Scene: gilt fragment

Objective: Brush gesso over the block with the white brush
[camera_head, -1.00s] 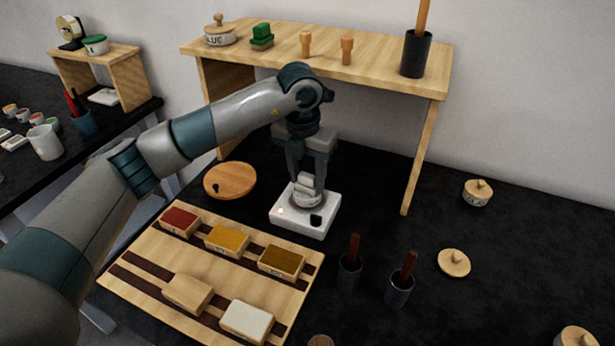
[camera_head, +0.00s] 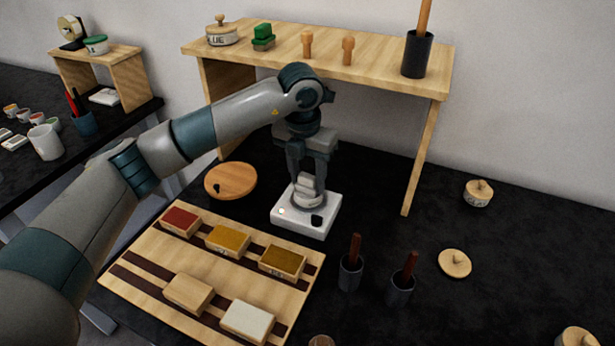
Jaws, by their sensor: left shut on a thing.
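My left gripper (camera_head: 307,178) points down over a small round labelled pot (camera_head: 308,199). It is shut on a small pale piece (camera_head: 305,184) at the top of the pot. This looks like the white brush, but the fingers partly hide it. I cannot tell whether it touches what is in the pot. The pot stands on a white plate-like device (camera_head: 290,221) with a dark knob. On the striped wooden board (camera_head: 140,281) lie a bare wooden block (camera_head: 188,292) and a cream-white block (camera_head: 247,321). My right gripper is not in view.
Red, yellow and brown blocks (camera_head: 282,261) lie along the board's back. Two dark cups (camera_head: 350,274) with brown handles stand right of it. A wooden shelf (camera_head: 375,78) spans behind my arm. A round wooden disc (camera_head: 230,181) lies left of the device.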

